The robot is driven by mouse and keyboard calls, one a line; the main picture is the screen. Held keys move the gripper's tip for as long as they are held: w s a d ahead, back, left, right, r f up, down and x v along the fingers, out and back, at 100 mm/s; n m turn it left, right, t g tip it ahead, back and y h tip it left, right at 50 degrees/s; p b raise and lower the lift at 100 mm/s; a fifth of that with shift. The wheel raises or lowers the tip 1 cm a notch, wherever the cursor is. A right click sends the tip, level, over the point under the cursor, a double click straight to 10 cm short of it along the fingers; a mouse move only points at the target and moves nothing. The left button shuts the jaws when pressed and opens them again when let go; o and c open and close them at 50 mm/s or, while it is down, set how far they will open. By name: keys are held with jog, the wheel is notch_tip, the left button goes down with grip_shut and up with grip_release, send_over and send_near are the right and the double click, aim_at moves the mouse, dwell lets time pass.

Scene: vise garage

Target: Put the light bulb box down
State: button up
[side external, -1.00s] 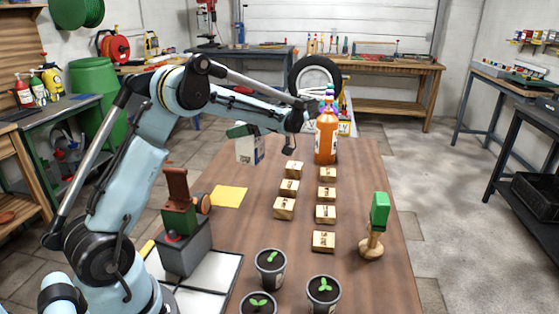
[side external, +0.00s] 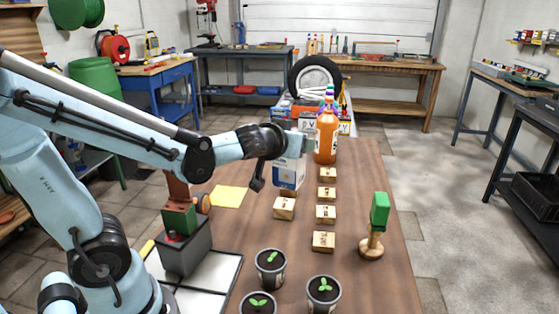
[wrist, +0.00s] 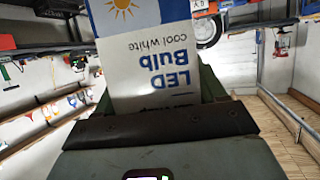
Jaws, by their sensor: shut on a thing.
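The light bulb box (side external: 289,174) is white and blue, printed "LED Bulb cool white". In the side view it hangs upright below my gripper (side external: 291,153), over the left column of wooden blocks. Whether its base touches anything is unclear. In the wrist view the box (wrist: 158,50) appears upside down between the dark green fingers of my gripper (wrist: 157,92), which are shut on it. Its lower part is out of that view. The brown wooden table (side external: 350,270) lies beneath.
Wooden blocks stand in the right column (side external: 326,212), and one left block (side external: 284,207) shows in front of the box. An orange bottle (side external: 326,138) stands just behind. A green-topped wooden stand (side external: 379,212) is right, potted seedlings (side external: 270,268) in front, and a yellow sheet (side external: 229,196) left.

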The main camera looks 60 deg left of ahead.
jog(key=s+d+r+m+t+h, duration=0.2)
jog(key=s+d+m+h, duration=0.1)
jog(key=d+m+h, duration=0.4)
jog(key=shift+s+d+f+n, duration=0.7)
jog(key=shift+s+d+f, duration=0.15)
jog(key=shift+s+f, duration=0.9)
jog(key=w+a+n+y, duration=0.1)
jog(key=w+a, duration=0.1)
jog(key=w+a+n+y, duration=0.1)
jog(key=w+a+y, duration=0.1)
jog(key=w+a+r+n+g+y, duration=0.1)
jog(key=w+a, duration=0.1)
jog(key=shift+a+y, duration=0.1)
jog(key=shift+y, duration=0.2)
jog(key=w+a+f+n+g+y, duration=0.1)
jog(key=w+a+n+g+y, duration=0.2)
jog(key=w+a+n+y, duration=0.35)
jog(key=shift+m+h, duration=0.45)
jog(key=shift+h, duration=0.2)
jog(key=shift+w+a+f, duration=0.15)
jog(key=shift+a+f, duration=1.75)
jog(key=shift+a, duration=0.55)
jog(key=shift+w+a+f, duration=0.2)
jog(key=shift+a+f, duration=1.7)
jog(key=shift+a, duration=0.5)
jog(key=shift+w+a+f, duration=0.15)
jog(key=shift+a+f, duration=1.75)
jog(key=shift+a, duration=0.55)
jog(key=shift+f, duration=0.15)
